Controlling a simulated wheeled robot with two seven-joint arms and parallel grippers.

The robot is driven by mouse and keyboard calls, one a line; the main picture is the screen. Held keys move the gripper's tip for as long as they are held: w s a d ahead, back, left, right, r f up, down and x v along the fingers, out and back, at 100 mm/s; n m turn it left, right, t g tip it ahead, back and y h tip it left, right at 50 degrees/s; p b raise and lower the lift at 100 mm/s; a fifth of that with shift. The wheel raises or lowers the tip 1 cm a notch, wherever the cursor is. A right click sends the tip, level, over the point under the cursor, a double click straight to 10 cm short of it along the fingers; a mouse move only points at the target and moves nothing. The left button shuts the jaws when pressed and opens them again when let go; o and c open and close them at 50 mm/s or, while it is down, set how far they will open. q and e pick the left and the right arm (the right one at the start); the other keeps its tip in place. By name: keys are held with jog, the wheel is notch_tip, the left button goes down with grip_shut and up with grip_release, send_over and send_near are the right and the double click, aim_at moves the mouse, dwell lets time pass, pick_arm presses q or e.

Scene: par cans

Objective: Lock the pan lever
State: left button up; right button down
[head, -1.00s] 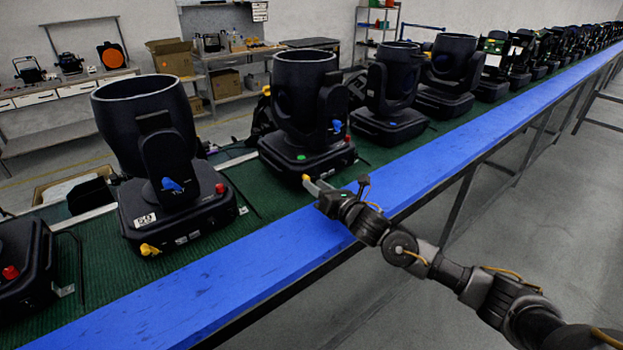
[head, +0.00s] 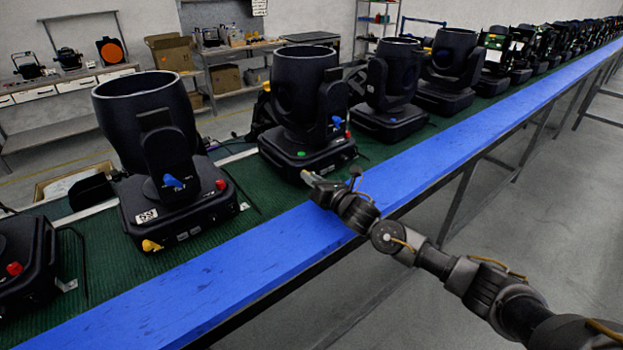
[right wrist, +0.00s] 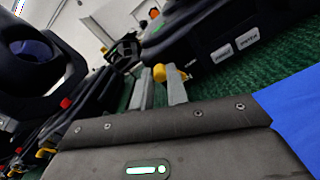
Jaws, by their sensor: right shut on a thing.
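The middle moving-head light (head: 300,150) stands on the green belt with its head pointing up. Its yellow pan lever (right wrist: 159,73), low on the base, shows in the right wrist view between the two grey fingers. My right gripper (head: 308,178) is shut on this lever, at the front corner of the base. The gripper hides the lever in the head view; the lever's exact angle cannot be told. A similar yellow lever (head: 151,246) shows on the nearer light (head: 150,130) at left. My left gripper is out of view.
A blue rail (head: 240,275) runs along the belt's front edge, below my right arm. More lights stand in a row toward the back right. The nearer light has a blue lever (head: 173,181) and a red knob (head: 220,185). Open floor lies right of the rail.

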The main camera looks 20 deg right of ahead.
jog(key=shift+d+m, duration=0.1)
jog(key=shift+m, duration=0.3)
jog(key=m, duration=0.2)
jog(key=shift+w+d+r+m, duration=0.15)
jog(key=shift+w+d+m, duration=0.05)
jog(key=shift+d+m, duration=0.2)
jog(key=m, duration=0.3)
jog(key=shift+w+d+m, duration=0.2)
jog(key=shift+d+m, duration=0.1)
jog(key=shift+d, duration=0.1)
jog(key=shift+w+d+f+m, duration=0.1)
jog(key=shift+d+m, duration=0.25)
jog(key=shift+m, duration=0.85)
jog(key=shift+w+d+f+m, duration=0.1)
jog(key=shift+d+m, duration=0.2)
jog(key=shift+m, duration=0.9)
jog(key=c, duration=1.4)
grip_release()
